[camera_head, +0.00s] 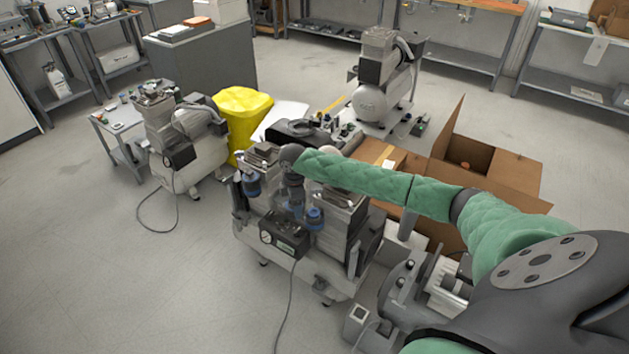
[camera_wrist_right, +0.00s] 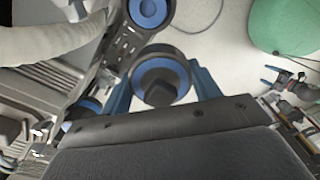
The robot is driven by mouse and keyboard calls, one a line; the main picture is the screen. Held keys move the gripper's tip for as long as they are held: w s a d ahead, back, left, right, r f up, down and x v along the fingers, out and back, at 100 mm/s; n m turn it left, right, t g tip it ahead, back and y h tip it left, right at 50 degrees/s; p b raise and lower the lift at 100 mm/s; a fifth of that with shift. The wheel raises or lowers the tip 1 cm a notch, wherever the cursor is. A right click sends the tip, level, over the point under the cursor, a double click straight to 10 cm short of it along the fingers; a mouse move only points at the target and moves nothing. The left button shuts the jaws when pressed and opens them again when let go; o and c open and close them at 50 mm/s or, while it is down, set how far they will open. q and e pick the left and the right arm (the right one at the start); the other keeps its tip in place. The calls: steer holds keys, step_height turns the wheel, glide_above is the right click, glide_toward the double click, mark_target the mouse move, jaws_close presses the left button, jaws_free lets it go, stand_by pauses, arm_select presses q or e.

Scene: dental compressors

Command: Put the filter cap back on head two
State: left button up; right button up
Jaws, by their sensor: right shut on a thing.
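The dental compressor (camera_head: 335,250) stands in the middle of the head view, with blue-and-dark filter parts at its left (camera_head: 252,186) and right (camera_head: 314,216) heads. My right gripper (camera_head: 291,205) reaches down between the heads from the green-sleeved arm. In the right wrist view its two blue fingers are shut on a round filter cap (camera_wrist_right: 160,82) with a dark knob and a blue ring. Another blue-and-dark round part (camera_wrist_right: 150,10) shows just beyond the cap. I cannot tell whether the held cap touches a head. My left gripper is not in view.
An open cardboard box (camera_head: 490,165) stands behind my right arm. Another compressor (camera_head: 185,150) and a yellow-covered thing (camera_head: 241,115) are at the left, and a further compressor (camera_head: 378,85) is behind. The floor at the front left is clear except for cables.

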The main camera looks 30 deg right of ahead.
mark_target(314, 212)
steer(key=d+r+n+p, duration=0.1)
steer(key=s+d+n+p, duration=0.1)
steer(key=d+p, duration=0.1)
steer(key=d+r+n+p, duration=0.1)
steer(key=d+p, duration=0.1)
steer(key=shift+s+d+r+n, duration=0.1)
steer(key=shift+s+r+n, duration=0.25)
steer(key=shift+s+n, duration=0.05)
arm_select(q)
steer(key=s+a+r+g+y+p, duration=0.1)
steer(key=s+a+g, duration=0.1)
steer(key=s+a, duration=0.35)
arm_select(e)
steer(key=shift+s+d+n, duration=0.2)
steer(key=shift+d+n, duration=0.2)
steer(key=shift+d, duration=0.2)
steer(key=shift+f, duration=0.35)
steer(key=shift+f+b, duration=0.45)
steer(key=shift+b, duration=0.1)
steer(key=shift+f+b, duration=1.2)
steer(key=shift+f, duration=0.8)
steer(key=shift+f+b, duration=0.35)
steer(key=shift+f, duration=0.1)
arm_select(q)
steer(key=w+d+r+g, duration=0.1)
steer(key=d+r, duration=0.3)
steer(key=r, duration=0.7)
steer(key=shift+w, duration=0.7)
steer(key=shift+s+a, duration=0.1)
